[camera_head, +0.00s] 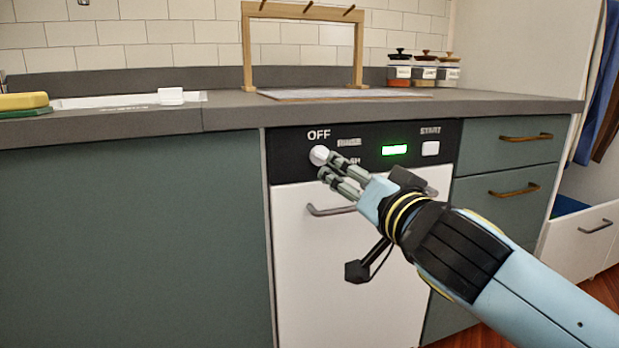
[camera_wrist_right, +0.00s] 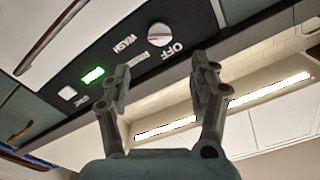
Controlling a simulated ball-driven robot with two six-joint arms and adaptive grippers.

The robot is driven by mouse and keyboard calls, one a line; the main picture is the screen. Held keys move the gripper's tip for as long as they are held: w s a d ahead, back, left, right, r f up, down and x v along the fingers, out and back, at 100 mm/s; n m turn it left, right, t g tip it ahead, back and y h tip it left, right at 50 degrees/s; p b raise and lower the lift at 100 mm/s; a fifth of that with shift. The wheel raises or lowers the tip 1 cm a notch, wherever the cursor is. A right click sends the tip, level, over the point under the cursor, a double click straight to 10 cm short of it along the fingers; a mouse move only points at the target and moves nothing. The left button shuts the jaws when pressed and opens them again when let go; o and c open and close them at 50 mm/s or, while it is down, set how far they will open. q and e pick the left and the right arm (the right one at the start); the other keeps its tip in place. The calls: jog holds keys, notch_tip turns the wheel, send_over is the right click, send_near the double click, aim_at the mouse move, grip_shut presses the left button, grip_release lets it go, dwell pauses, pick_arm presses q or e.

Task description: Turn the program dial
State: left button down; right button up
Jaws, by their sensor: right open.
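The program dial (camera_head: 319,155) is a round white knob on the black control panel (camera_head: 291,150) of the white dishwasher (camera_head: 300,240), just below the word OFF. In the wrist view the dial (camera_wrist_right: 159,34) carries a red mark; which label it points to is not clear. My right gripper (camera_head: 329,167) comes in from the right, its fingertips close to the dial's lower right in the head view. In the wrist view the gripper (camera_wrist_right: 162,78) is open and empty, with the dial beyond the fingertips. Contact is not visible. My left gripper is in neither view.
A green lit display (camera_head: 394,150) and a START button (camera_head: 430,148) are right of the dial. The dishwasher handle (camera_head: 328,211) lies below the panel, partly behind my arm. The grey countertop (camera_head: 230,115) overhangs above; green cabinet fronts (camera_head: 130,240) flank it.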

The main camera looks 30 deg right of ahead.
aim_at(324, 159)
jog(key=b+x, duration=0.1)
jog(key=x, duration=0.8)
jog(key=shift+w+f, duration=0.1)
jog(key=shift+w, duration=0.2)
jog(key=shift+w+d, duration=0.15)
jog(key=shift+w, duration=0.4)
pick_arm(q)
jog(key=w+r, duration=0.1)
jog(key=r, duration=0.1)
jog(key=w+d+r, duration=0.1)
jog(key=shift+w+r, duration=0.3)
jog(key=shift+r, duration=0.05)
pick_arm(e)
jog(key=c, duration=1.2)
jog(key=shift+o, duration=0.2)
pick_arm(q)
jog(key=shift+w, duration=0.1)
